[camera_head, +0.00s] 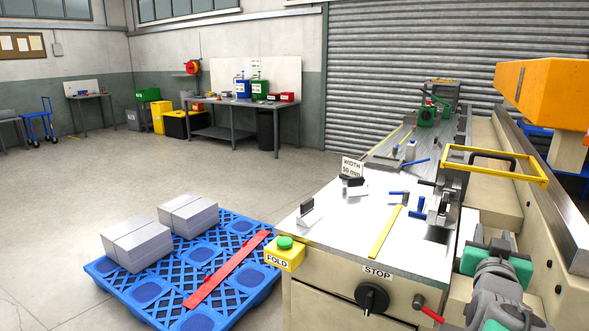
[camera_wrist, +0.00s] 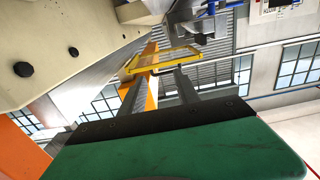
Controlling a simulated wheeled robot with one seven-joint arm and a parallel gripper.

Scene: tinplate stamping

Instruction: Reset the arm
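My arm (camera_head: 497,285), grey with green parts, is folded low at the right edge of the head view, beside the machine's steel bed. In the wrist view my gripper (camera_wrist: 159,82) shows two dark fingers standing apart with nothing between them, so it is open and empty. The green gripper body fills the bottom of that view. The wrist camera looks upward at a tilt. The fingertips are not clearly seen in the head view.
The folding machine's bed (camera_head: 345,235) carries a yellow strip (camera_head: 385,232), blue-handled clamps and a "50 mm" width sign (camera_head: 352,167). A yellow guard frame (camera_head: 495,167) and orange beam (camera_head: 545,92) overhang the right. A blue pallet (camera_head: 235,262) with sheet stacks stands left. Open floor lies beyond.

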